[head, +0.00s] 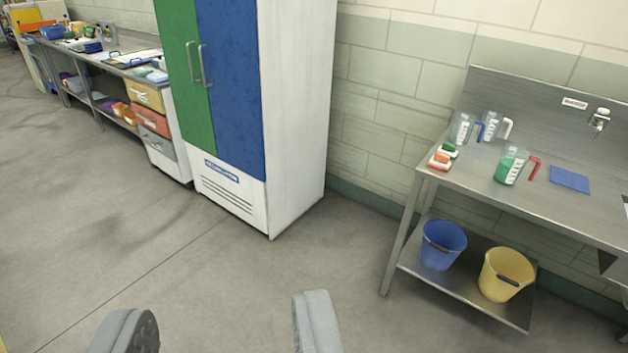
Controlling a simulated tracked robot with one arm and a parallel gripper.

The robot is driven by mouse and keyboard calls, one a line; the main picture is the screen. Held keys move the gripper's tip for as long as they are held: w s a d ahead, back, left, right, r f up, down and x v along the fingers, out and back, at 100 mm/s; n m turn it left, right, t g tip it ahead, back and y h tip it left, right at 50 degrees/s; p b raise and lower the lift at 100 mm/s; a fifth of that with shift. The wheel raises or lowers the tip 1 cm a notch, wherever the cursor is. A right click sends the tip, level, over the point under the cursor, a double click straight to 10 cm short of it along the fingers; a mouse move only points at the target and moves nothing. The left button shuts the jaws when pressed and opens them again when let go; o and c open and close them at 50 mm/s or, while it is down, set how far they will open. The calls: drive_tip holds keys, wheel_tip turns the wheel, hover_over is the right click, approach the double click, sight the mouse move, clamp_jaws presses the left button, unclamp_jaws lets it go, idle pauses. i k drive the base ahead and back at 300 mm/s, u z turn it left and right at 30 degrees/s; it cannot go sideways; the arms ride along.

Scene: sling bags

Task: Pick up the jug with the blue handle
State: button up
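The jug with the blue handle (461,129) stands upright on the steel table at right, near its back left. It is clear, and its blue handle (479,131) points right. A jug with a white handle (490,126) stands close behind it to the right. A jug with a red handle (511,165) and green contents stands nearer the front. My gripper (222,335) is at the bottom of the view, its two fingers wide apart with only floor between them. It is open, empty and well away from the table.
The steel table (560,218) also bears brushes (440,160) and a blue cloth (569,179). A blue bucket (442,245) and a yellow bucket (505,275) are on its lower shelf. A tall cabinet (240,100) stands left of it. The floor between is clear.

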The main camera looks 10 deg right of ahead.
sight(463, 124)
drive_tip(key=z, duration=0.35)
drive_tip(key=i, duration=1.55)
drive_tip(key=z, duration=0.7)
drive_tip(key=i, duration=1.3)
drive_tip(key=z, duration=0.7)
drive_tip(key=i, duration=1.1)
drive_tip(key=z, duration=0.25)
